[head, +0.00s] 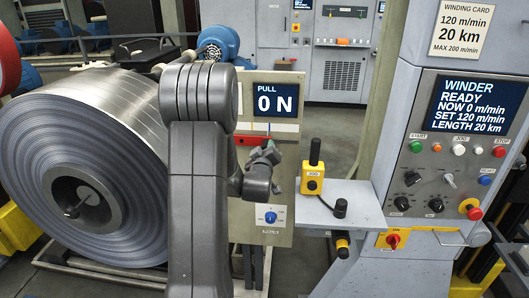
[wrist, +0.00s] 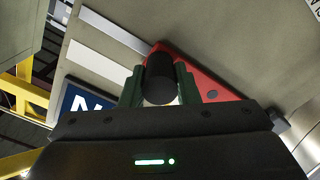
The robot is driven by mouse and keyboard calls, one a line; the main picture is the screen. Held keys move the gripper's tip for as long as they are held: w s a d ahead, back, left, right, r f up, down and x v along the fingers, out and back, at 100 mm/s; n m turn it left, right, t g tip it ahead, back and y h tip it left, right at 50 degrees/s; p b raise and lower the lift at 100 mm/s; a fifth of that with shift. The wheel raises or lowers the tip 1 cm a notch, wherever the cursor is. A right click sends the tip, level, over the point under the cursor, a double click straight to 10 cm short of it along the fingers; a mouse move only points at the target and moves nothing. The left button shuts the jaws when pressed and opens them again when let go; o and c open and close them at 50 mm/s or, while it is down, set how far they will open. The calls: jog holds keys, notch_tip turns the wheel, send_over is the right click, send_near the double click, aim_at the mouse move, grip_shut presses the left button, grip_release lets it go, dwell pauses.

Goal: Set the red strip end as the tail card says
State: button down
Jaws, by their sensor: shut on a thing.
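In the wrist view the red piece (wrist: 208,78) lies flat and slanted against a grey surface. A black cylinder (wrist: 159,78) stands in front of it; I cannot tell how they join. My gripper (wrist: 159,92) is shut on the black cylinder, with a green finger on each side. In the head view my gripper (head: 266,156) is at the panel, just below the PULL display. I see no card marked as a tail card.
A steel coil (head: 80,170) fills the left. The PULL display (head: 276,104) reads 0 N. The winder panel (head: 462,150) reads READY, NOW 0, SET 120 m/min, LENGTH 20 km. The winding card (head: 461,28) reads 120 m/min, 20 km. A yellow jog control (head: 313,178) stands on a grey shelf.

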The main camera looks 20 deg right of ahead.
jog(key=shift+s+d+f+b, duration=0.1)
jog(key=shift+d+f+b, duration=0.1)
jog(key=shift+b, duration=0.15)
jog(key=shift+r, duration=0.15)
jog(key=c, duration=1.1)
grip_release()
jog(key=shift+s, duration=0.15)
jog(key=b+v, duration=0.3)
jog(key=v, duration=1)
jog(key=shift+s+a+b, duration=0.2)
jog(key=shift+a+b, duration=0.05)
jog(key=shift+b, duration=0.1)
